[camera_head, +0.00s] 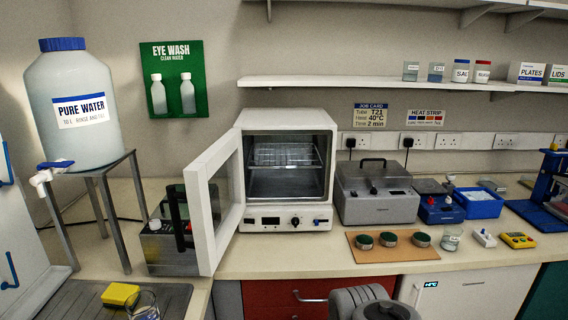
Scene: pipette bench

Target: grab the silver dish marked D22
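Three small round dishes with silver sides and dark green tops sit in a row on a brown board (375,255) at the bench's front: a left dish (364,241), a middle dish (388,239) and a right dish (421,239). Their markings are too small to read, so I cannot tell which one, if any, is D22. My gripper's fingers are not in view. A grey rounded shape at the bottom edge, in front of the drawers, looks like part of my arm.
A white oven (286,221) stands behind and left of the board, its door (217,205) swung open toward the front. A grey lidded box (376,205) stands behind the dishes. A glass beaker (451,239) and a yellow device (517,240) are to the right.

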